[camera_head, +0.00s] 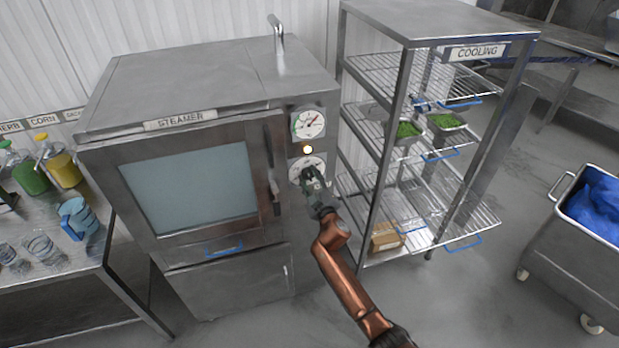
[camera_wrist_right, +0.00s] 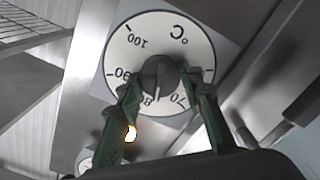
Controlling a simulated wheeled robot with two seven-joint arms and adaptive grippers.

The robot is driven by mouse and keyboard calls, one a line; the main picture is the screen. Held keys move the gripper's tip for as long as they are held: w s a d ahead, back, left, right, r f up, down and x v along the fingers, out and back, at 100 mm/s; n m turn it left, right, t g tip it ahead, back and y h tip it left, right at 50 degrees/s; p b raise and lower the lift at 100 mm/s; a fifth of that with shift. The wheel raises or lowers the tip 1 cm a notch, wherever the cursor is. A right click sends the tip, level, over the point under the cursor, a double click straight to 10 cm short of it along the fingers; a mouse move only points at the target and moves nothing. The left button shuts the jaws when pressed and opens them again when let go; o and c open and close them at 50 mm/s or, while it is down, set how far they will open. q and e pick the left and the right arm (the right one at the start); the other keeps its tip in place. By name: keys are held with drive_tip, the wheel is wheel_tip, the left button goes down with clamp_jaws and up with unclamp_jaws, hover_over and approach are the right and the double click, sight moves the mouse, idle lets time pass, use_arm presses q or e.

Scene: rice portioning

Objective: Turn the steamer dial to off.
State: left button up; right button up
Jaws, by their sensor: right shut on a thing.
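The steamer (camera_head: 185,195) is a steel cabinet with a glass door, under a STEAMER label. Its white °C dial (camera_head: 297,167) sits low on the panel, right of the door handle. In the right wrist view the dial (camera_wrist_right: 190,50) appears upside down, with 70 to 100 readable and the other marks hidden. My right gripper (camera_head: 311,180) is at the dial, its fingers shut on the dark central knob (camera_wrist_right: 158,72). The knob's pointer line faces the lower part of the picture, near 80. The OFF mark cannot be seen. My left gripper is not in view.
A round gauge (camera_head: 308,124) and a lit lamp (camera_head: 308,150) are above the dial. The steamer's vertical handle (camera_head: 271,170) is close left of my gripper. The COOLING rack (camera_head: 375,190) with wire shelves stands close on the right. Open floor lies in front.

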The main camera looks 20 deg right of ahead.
drive_tip(key=n, duration=0.5)
drive_tip(key=shift+f+n, duration=0.15)
drive_tip(key=shift+n, duration=0.25)
drive_tip(key=n, duration=0.5)
drive_tip(key=shift+p, duration=0.3)
drive_tip(key=n+p, duration=0.1)
drive_tip(key=n, duration=0.4)
drive_tip(key=shift+n, duration=0.4)
drive_tip(key=shift+f+n+p, duration=0.15)
drive_tip(key=shift+n+p, duration=0.4)
drive_tip(key=shift+n, duration=1.55)
drive_tip(key=o, duration=1.1)
